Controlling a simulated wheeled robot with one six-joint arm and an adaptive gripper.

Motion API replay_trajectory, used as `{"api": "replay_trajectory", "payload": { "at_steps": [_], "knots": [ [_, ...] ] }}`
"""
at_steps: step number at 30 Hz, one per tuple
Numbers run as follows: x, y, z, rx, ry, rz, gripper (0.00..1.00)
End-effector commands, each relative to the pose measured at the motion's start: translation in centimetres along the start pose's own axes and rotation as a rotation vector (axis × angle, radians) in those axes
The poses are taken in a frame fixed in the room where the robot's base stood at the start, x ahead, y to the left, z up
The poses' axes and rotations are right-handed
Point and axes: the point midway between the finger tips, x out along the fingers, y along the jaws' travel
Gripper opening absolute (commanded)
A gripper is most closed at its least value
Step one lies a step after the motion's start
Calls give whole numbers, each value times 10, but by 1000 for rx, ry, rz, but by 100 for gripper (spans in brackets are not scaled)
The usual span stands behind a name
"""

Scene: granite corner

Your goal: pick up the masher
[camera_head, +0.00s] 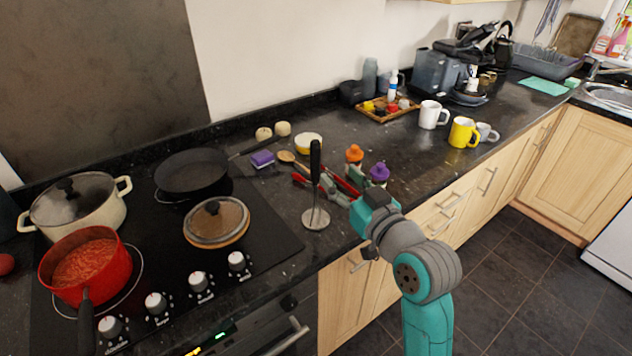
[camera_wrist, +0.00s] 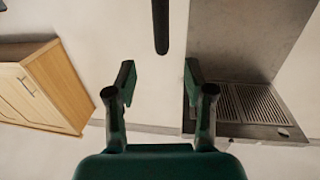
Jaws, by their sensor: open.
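The masher (camera_head: 315,160) stands upright on the dark counter (camera_head: 286,199), just right of the hob. It has a long black handle and a round metal foot. My gripper (camera_head: 329,188) is just right of the handle, low over the counter, its fingers partly hard to make out there. In the wrist view my gripper (camera_wrist: 159,75) is open and empty, with dark green fingers spread apart. The black handle (camera_wrist: 161,26) shows there at the top, in line with the gap between the fingertips and not between the fingers.
A red pot (camera_head: 88,268), a cream pot (camera_head: 77,204), a black pan (camera_head: 191,171) and a lidded pan (camera_head: 216,221) are on the hob. Small items, including an orange-topped one (camera_head: 354,153) and a purple-topped one (camera_head: 379,172), crowd behind my gripper. Mugs (camera_head: 462,132) stand farther right.

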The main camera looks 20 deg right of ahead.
Motion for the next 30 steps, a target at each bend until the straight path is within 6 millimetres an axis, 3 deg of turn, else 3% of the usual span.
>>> {"api": "replay_trajectory", "payload": {
  "at_steps": [9,17,30],
  "knots": [
    [41,0,-2,-1,0,-3,53],
    [59,-1,-1,-1,0,-2,53],
    [108,-3,1,-2,1,-2,53]
  ]
}}
